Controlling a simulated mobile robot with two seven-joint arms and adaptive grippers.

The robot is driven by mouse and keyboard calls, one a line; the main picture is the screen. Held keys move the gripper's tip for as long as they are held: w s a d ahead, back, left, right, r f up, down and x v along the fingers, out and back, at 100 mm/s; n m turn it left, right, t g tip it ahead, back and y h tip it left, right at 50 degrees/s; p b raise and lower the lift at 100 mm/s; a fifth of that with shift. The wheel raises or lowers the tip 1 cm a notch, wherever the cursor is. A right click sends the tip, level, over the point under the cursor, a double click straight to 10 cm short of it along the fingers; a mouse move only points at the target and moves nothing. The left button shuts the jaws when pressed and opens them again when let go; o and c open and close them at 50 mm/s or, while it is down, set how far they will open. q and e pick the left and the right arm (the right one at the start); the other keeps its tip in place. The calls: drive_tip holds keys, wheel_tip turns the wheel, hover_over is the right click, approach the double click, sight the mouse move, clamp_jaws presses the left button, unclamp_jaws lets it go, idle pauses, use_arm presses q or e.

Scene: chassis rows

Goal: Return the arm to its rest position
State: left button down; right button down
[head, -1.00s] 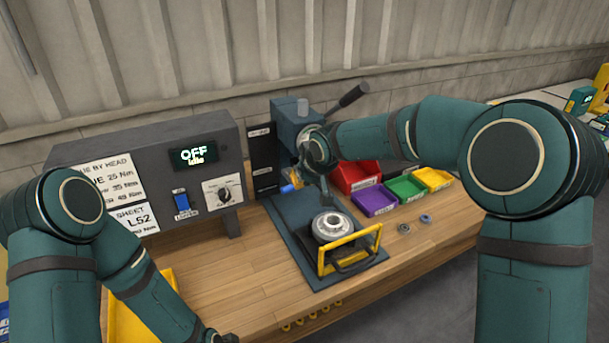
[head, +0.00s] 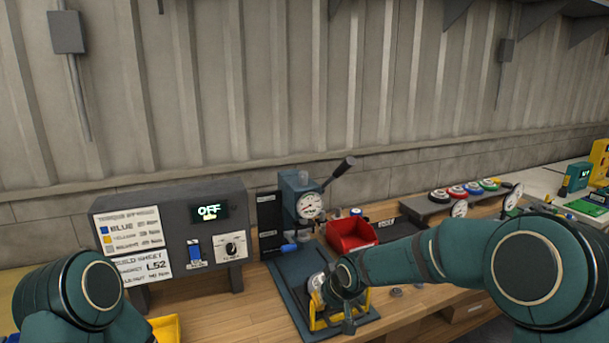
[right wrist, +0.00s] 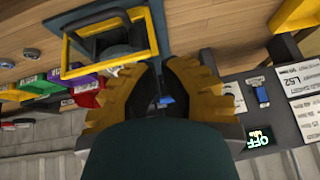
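My right arm comes in from the right in the head view, and its gripper (head: 348,318) hangs over the fixture with the yellow handle (head: 322,322), partly hiding it. In the right wrist view the two fingers of my right gripper (right wrist: 163,72) stand apart with nothing held between them. The yellow handle (right wrist: 154,40) shows beyond the fingertips, and I cannot tell the exact gap. Of my left arm only the upper part shows at the lower left of the head view; its gripper is out of view.
The press with a dial (head: 311,206) and lever stands behind my right gripper. A grey control box (head: 180,225) reading OFF is to its left. A red bin (head: 350,234) is close behind my right forearm. Colored round parts sit on a rack (head: 432,207) at the back right.

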drive_tip(key=s+f+m+g, duration=0.15)
drive_tip(key=s+f, duration=0.35)
drive_tip(key=f, duration=0.5)
drive_tip(key=s+d+f+m, duration=0.1)
drive_tip(key=s+f, duration=0.3)
drive_tip(key=s, duration=0.3)
drive_tip(key=s+d+f+m+g, duration=0.1)
drive_tip(key=s+d+f+m, duration=0.1)
drive_tip(key=s+f, duration=0.3)
drive_tip(key=s+d+f+m+g, duration=0.1)
drive_tip(key=s+f, duration=0.3)
drive_tip(key=s, duration=0.6)
drive_tip(key=shift+d+f+y, duration=0.15)
drive_tip(key=shift+d+y, duration=0.15)
